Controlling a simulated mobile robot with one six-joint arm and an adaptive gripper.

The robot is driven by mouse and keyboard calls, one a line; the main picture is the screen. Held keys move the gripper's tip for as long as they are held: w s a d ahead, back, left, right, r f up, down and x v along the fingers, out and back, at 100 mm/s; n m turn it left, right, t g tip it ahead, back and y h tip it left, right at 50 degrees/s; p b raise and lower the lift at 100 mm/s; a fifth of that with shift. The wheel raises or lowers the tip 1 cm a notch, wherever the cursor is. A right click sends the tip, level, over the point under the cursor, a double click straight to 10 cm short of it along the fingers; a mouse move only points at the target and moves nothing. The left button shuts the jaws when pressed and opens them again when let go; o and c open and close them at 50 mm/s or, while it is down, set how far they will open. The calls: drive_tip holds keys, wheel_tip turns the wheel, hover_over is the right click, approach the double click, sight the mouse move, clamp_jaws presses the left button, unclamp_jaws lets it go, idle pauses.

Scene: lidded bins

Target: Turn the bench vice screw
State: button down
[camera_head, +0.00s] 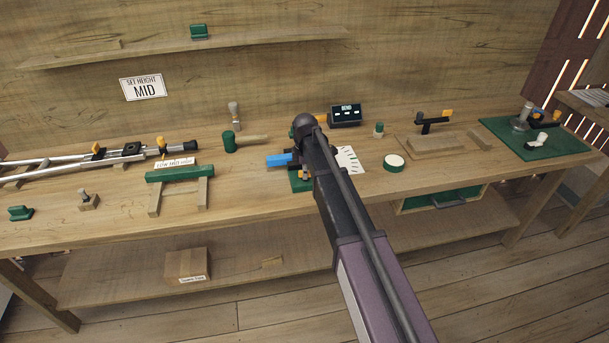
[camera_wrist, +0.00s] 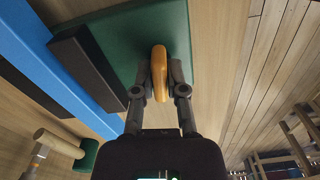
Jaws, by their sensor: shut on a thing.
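The bench vice stands on the workbench with a green base (camera_head: 301,185) and a blue bar (camera_head: 279,160) jutting left. In the wrist view, the green base (camera_wrist: 125,32), the blue bar (camera_wrist: 55,75) and a black jaw block (camera_wrist: 88,65) show. An orange handle (camera_wrist: 159,60) stands between the fingers of my gripper (camera_wrist: 160,78), which is shut on it. In the head view, my arm covers much of the vice and gripper. The screw itself cannot be made out.
A green-headed mallet (camera_head: 231,142) lies left of the vice. A striped paper (camera_head: 349,160) and a round green-rimmed tin (camera_head: 394,162) are to the right. A dark display box (camera_head: 345,115) stands behind. A green bar on a wooden stand (camera_head: 180,173) is farther left.

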drive_tip(key=shift+n, duration=0.3)
drive_tip(key=shift+n, duration=1)
drive_tip(key=c, duration=0.8)
unclamp_jaws()
drive_tip(key=shift+o, duration=0.2)
drive_tip(key=shift+r+p, duration=2.55)
